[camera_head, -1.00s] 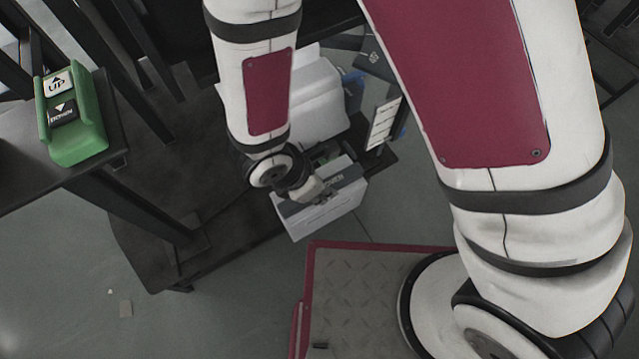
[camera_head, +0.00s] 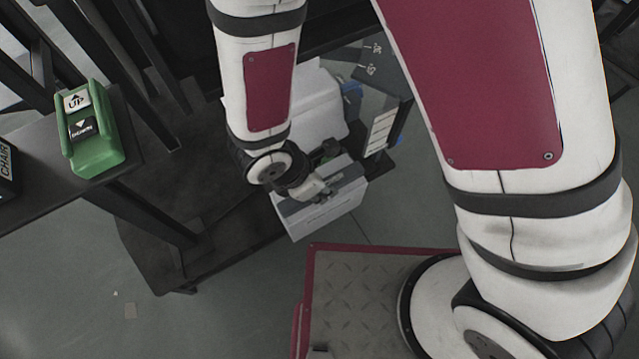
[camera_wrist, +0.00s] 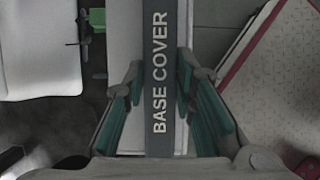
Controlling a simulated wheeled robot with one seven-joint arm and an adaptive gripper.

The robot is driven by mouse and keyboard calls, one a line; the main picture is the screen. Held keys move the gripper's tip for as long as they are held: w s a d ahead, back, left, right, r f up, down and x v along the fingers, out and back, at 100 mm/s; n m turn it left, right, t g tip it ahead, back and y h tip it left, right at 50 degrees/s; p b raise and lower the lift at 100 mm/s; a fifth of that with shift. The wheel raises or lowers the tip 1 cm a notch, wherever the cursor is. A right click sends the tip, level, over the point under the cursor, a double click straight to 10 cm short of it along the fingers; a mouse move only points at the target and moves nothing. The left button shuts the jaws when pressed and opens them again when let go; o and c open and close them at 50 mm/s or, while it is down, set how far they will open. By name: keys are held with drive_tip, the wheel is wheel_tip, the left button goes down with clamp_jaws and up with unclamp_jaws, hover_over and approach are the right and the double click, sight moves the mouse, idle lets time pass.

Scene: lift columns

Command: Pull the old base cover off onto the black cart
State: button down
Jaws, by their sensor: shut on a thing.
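The base cover (camera_head: 325,210) is a pale box-shaped panel with a dark strip. In the wrist view the strip reads "BASE COVER" (camera_wrist: 160,75). My gripper (camera_wrist: 160,110) is shut on this strip, with a green-padded finger on each side. In the head view my gripper (camera_head: 318,190) reaches the cover's top from the left and hides part of it. The cover is beside a white housing (camera_head: 310,110); I cannot tell whether they touch. A low dark platform (camera_head: 215,235) lies to the left. I cannot tell for sure which dark structure is the black cart.
A green UP/DOWN control box (camera_head: 95,130) sits on a dark table (camera_head: 40,170) at the left. A dark upright panel with a white label sheet (camera_head: 380,130) stands right of the housing. Grey floor (camera_head: 235,310) is open at the lower left.

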drive_tip(key=shift+r+p, duration=1.2)
drive_tip(key=shift+r, duration=0.45)
